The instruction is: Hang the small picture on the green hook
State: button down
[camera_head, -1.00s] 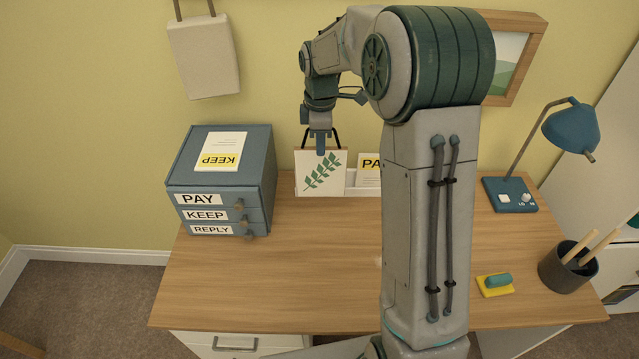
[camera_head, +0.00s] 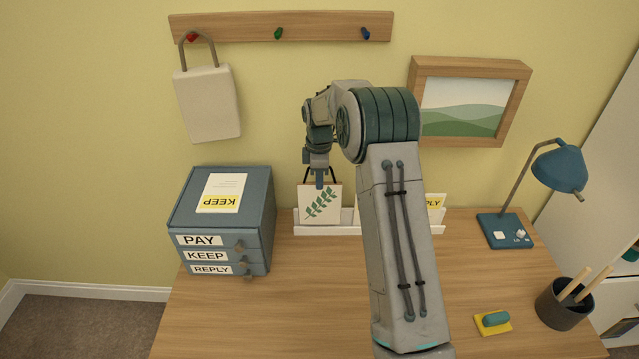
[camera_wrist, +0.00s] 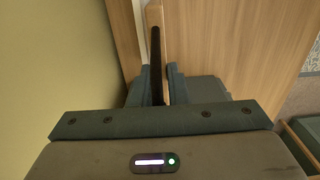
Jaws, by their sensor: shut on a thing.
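The small picture (camera_head: 320,205), a pale square with a green leaf sprig and a dark hanging loop on top, is upright in front of the left end of the white letter tray. I cannot tell whether it touches tray or desk. My gripper (camera_head: 319,181) is shut on its top; in the wrist view the fingers (camera_wrist: 160,85) close around the thin, wood-coloured picture edge (camera_wrist: 155,25). The green hook (camera_head: 278,34) is the bare middle peg of the wooden wall rail (camera_head: 325,24), above and slightly left of my gripper.
A whitish bag-like thing (camera_head: 208,105) hangs on the red hook (camera_head: 191,37), left of the green one. The blue hook (camera_head: 366,34) is bare. A framed landscape (camera_head: 465,105) hangs right. A drawer unit (camera_head: 215,235) stands left of the picture; a lamp (camera_head: 560,170) stands right.

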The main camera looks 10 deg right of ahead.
aim_at(320, 195)
jog(key=f, duration=0.1)
jog(key=w+f+p, duration=0.1)
jog(key=f, duration=0.2)
jog(key=shift+w+d+f+p, duration=0.15)
jog(key=shift+w+f+p, duration=0.15)
jog(key=shift+f, duration=0.2)
jog(key=c, duration=1.4)
grip_release()
